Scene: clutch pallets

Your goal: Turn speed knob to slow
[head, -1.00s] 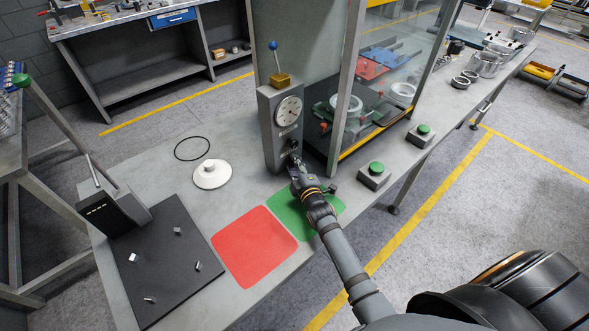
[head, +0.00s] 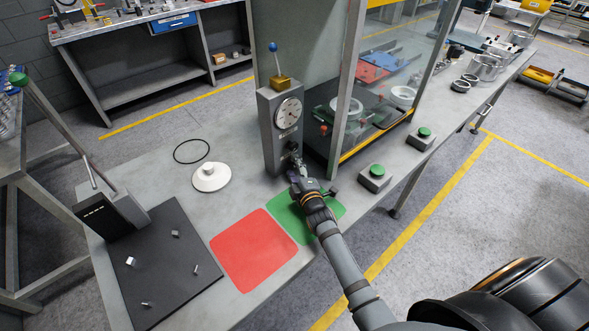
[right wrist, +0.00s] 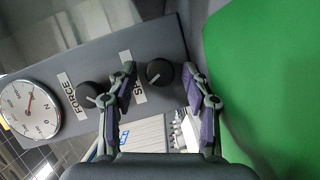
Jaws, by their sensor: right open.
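The speed knob (right wrist: 160,72) is a round black dial with a white pointer line, on the grey control box (right wrist: 155,40). Its label, beginning "SP", is partly covered by a finger. My right gripper (right wrist: 166,85) is open, with its two purple-padded fingers on either side of the knob in the right wrist view; contact cannot be told. A second black knob labelled FORCE (right wrist: 90,94) sits left of the fingers. In the head view, my right gripper (head: 294,160) is at the lower front of the box (head: 267,130), hiding the knobs. My left gripper is out of view.
A dial gauge (head: 288,113) is above the knobs. Green buttons (head: 377,171) stand to the right. A red mat (head: 253,250) and a green mat (head: 290,222) lie in front. A white round part (head: 211,177) and a black ring (head: 191,151) are on the left.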

